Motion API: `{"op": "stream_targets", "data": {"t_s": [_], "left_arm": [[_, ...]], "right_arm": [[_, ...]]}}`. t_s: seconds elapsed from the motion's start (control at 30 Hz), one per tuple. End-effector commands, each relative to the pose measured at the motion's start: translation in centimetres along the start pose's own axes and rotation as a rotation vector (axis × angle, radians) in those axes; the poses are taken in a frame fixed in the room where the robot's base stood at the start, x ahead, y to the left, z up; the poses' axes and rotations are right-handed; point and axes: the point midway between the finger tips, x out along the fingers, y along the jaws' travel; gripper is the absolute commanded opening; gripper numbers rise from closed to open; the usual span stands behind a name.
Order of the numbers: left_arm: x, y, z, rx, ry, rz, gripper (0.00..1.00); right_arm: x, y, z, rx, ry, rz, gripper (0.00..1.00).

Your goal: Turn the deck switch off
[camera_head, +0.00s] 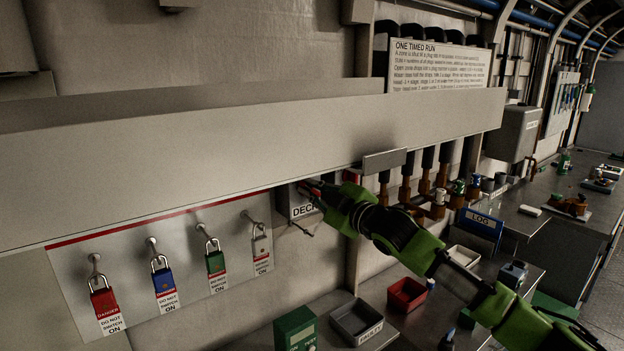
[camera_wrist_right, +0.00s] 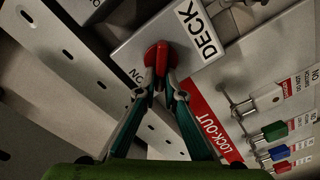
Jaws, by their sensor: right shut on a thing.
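The deck switch is a pale grey box marked DECK (camera_head: 303,209) on the wall, under the long grey beam, partly covered by my right arm in the head view. In the right wrist view the box (camera_wrist_right: 185,45) carries a red handle (camera_wrist_right: 157,57), with an ON mark beside the handle's lower end. My right gripper (camera_wrist_right: 160,86) is shut on the red handle, its two fingertips meeting at the handle's lower end. In the head view my right gripper (camera_head: 312,190) is at the box, its tips partly hidden. My left gripper is not in view.
A lock-out board (camera_head: 180,275) left of the switch holds red (camera_head: 104,302), blue (camera_head: 164,281), green (camera_head: 215,262) and grey padlocks with tags. The grey beam (camera_head: 250,135) runs just above. Below are a green box (camera_head: 295,332), a grey tray (camera_head: 357,318) and a red bin (camera_head: 407,294).

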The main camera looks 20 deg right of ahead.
Motion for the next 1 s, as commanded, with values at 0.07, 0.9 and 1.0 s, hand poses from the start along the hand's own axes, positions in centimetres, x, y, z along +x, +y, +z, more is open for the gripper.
{"op": "stream_targets", "data": {"t_s": [0.07,0.9,1.0], "left_arm": [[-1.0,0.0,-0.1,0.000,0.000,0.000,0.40],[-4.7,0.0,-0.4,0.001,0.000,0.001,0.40],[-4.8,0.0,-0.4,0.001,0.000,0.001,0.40]], "right_arm": [[0.0,0.1,-0.1,-0.074,-0.003,-0.002,0.00],[0.0,-1.2,0.4,-0.678,0.000,-0.002,0.00],[0.0,-1.2,0.5,-0.701,-0.001,-0.002,0.00]]}}
